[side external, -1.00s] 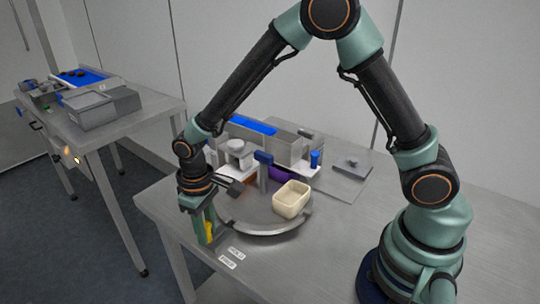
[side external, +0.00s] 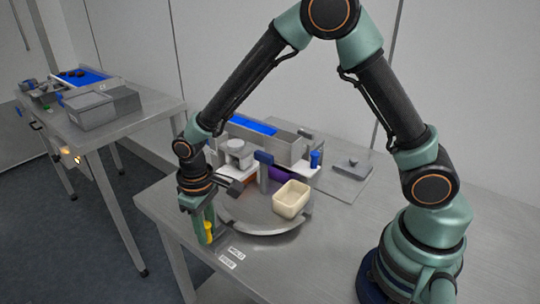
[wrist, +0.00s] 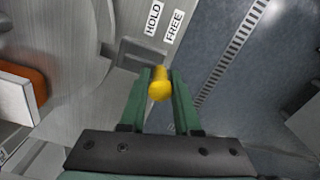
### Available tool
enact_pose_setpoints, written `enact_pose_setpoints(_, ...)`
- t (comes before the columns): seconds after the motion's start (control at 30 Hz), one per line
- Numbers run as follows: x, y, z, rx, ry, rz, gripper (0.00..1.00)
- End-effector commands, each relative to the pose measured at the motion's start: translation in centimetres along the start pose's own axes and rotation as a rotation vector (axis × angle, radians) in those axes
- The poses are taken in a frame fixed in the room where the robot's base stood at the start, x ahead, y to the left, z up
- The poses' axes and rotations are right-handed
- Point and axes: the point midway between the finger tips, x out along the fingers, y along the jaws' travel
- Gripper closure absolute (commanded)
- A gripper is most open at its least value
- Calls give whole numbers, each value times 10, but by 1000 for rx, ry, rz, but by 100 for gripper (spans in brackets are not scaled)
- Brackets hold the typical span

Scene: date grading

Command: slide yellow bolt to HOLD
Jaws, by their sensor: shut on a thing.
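The yellow bolt (wrist: 160,86) is a small rounded knob between my fingers in the wrist view; it also shows low at the table's edge in the side view (side external: 209,230). My gripper (wrist: 160,75) points down and is shut on it, with one green finger on each side. In the side view my gripper (side external: 207,238) is beside the round platform. The white HOLD label (wrist: 154,18) and FREE label (wrist: 174,24) lie side by side on the metal beyond the fingertips. A grey bracket (wrist: 128,52) is next to the bolt; the bolt's lower part is hidden.
A cream tub (side external: 291,199) stands on the round grey platform (side external: 262,226), close right of my gripper. A blue-topped post (side external: 263,158) rises behind it. The table front right of the labels is clear. The floor drops away left of my gripper.

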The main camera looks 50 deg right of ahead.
Motion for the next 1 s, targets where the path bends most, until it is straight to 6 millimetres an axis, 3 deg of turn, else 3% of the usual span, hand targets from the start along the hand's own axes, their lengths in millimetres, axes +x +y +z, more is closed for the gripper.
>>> enact_pose_setpoints(0.47,-1,0,0,-1,1,0,100)
enact_pose_setpoints(0.77,-2,32,8,4,2,0,100)
enact_pose_setpoints(1.0,-1,35,8,5,0,0,100)
